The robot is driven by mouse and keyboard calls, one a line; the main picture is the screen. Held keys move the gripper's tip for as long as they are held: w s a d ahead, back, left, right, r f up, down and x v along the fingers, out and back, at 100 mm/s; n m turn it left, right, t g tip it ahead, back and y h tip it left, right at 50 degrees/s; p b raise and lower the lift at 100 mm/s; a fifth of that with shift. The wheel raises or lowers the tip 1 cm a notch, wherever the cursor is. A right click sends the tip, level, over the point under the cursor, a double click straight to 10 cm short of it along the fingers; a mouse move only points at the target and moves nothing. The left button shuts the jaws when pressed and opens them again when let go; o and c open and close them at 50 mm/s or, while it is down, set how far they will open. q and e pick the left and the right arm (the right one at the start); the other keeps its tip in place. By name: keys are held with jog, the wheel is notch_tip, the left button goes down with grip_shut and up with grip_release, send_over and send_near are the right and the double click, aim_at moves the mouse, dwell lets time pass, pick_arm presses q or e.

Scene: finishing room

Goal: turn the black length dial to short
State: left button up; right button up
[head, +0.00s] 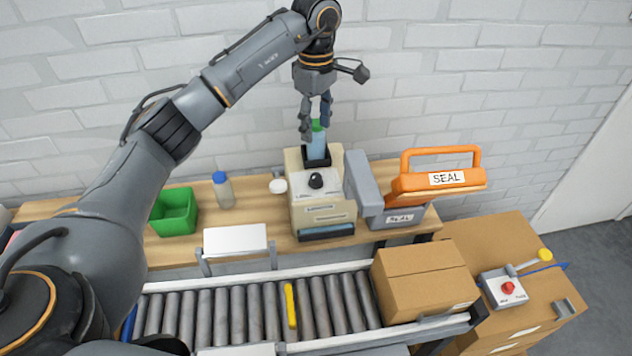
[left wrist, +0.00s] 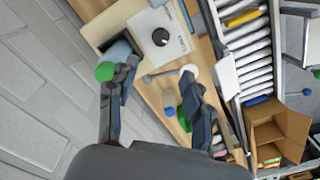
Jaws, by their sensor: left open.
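The black dial (head: 316,180) is a round knob on the pale sloped top panel of a beige machine (head: 325,214) on the wooden bench. It also shows in the left wrist view (left wrist: 160,37). Its pointer and the panel's small print are too small to read. My left gripper (head: 316,117) is open and empty, pointing down above the back of the machine, behind and apart from the dial. In the left wrist view its fingertips (left wrist: 155,74) are spread, with the dial beyond them. My right gripper is in neither view.
A blue bottle with green cap (head: 318,126) stands in the machine's back, close by my left fingers. An orange-handled sealer (head: 438,181) is at right. A green bin (head: 173,212) and blue-capped bottle (head: 223,190) are at left. A roller conveyor (head: 237,312) carries a carton (head: 423,279).

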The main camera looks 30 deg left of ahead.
aim_at(316, 175)
pick_arm(q)
notch_tip(316, 175, down, 13)
jog(key=p, duration=0.4)
jog(key=shift+s+p, duration=0.1)
jog(key=shift+p, duration=0.25)
jog(key=shift+f, duration=0.55)
grip_shut()
